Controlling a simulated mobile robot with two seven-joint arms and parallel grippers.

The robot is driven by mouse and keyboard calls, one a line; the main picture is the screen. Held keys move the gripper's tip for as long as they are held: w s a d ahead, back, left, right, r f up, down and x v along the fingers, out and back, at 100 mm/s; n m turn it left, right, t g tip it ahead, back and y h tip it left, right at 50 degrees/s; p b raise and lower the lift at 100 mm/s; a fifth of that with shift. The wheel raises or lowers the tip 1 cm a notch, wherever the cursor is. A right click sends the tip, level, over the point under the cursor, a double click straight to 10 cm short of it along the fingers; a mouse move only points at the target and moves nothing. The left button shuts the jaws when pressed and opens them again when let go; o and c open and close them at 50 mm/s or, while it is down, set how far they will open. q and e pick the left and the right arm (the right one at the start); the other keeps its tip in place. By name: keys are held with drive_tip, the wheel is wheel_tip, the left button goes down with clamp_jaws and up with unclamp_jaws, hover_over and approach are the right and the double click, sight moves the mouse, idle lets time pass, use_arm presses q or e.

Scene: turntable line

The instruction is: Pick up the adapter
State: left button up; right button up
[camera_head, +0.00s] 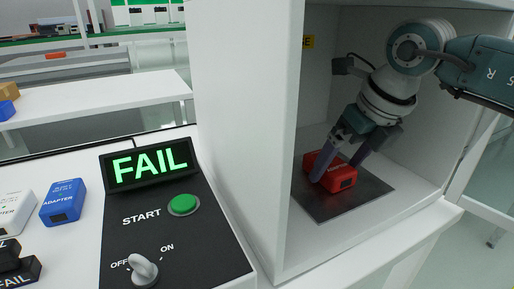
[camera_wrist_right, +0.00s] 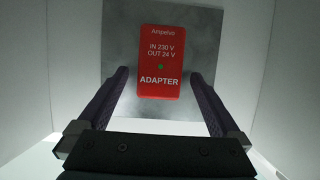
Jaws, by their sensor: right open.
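A red adapter (camera_head: 345,180) lies on a dark metal plate (camera_head: 322,207) inside a white box-like chamber (camera_head: 240,130). My right gripper (camera_head: 337,168) reaches into the chamber from the right. Its open fingers, seen in the right wrist view (camera_wrist_right: 160,73), stand on either side of the adapter's lower end, with a gap on each side. A blue adapter (camera_head: 63,202) and a white adapter (camera_head: 13,214) lie on the table at left. My left gripper is not visible.
A black panel beside the chamber carries a screen reading FAIL (camera_head: 150,164), a green START button (camera_head: 184,205) and an OFF/ON knob (camera_head: 143,269). A black FAIL-marked object (camera_head: 20,273) is at lower left. The chamber walls closely surround my right arm.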

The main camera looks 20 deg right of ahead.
drive_tip(key=shift+w+a, duration=0.1)
drive_tip(key=shift+w, duration=0.5)
drive_tip(key=shift+w+f, duration=0.1)
drive_tip(key=shift+f, duration=0.45)
clamp_jaws()
